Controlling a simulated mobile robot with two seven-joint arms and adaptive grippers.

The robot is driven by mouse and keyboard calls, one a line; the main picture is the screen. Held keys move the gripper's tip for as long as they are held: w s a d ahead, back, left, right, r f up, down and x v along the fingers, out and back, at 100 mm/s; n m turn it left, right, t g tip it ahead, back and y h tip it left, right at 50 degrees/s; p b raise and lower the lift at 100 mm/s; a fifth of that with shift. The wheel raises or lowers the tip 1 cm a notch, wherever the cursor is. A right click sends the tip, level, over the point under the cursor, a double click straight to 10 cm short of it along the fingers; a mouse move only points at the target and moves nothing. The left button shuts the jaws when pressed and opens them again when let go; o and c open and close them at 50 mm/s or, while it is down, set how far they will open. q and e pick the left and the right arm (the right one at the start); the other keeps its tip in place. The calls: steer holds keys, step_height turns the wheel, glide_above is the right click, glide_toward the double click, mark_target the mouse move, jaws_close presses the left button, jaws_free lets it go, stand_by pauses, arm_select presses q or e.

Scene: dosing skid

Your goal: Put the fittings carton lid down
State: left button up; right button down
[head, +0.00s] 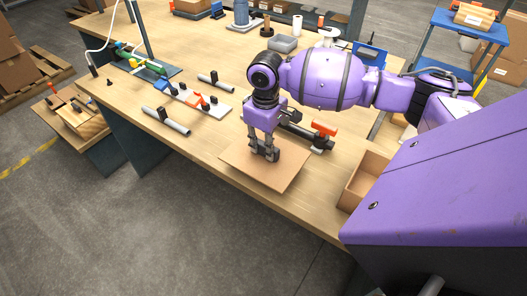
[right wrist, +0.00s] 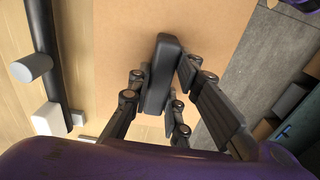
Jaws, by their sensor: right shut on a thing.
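The carton lid is a flat, square tan board (head: 236,161) near the front edge of the workbench in the head view. It has a black bar handle in its middle. My right gripper (head: 265,155) points down over the board and is shut on that handle. In the right wrist view, the fingers (right wrist: 160,100) lie on both sides of the black handle (right wrist: 165,60), with the tan board (right wrist: 120,40) below. I cannot tell whether the board touches the bench or hangs just above it. An open cardboard carton (head: 353,190) stands to the right, partly hidden by my body. My left gripper is not in view.
A black pipe assembly with an orange handle (head: 325,129) lies just behind the lid. Grey pipes (head: 166,121) and a plate with fittings (head: 205,105) lie to the left. The workbench (head: 200,160) has clear wood left of the lid; its front edge is close.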

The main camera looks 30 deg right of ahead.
mark_target(264, 153)
steer(key=shift+w+f, duration=0.3)
steer(key=shift+w+d+f, duration=0.1)
steer(key=shift+f, duration=1.5)
steer(key=shift+f, duration=0.1)
steer(key=c, duration=1.6)
jaws_free()
step_height(264, 153, up, 12)
steer(key=shift+r, duration=0.1)
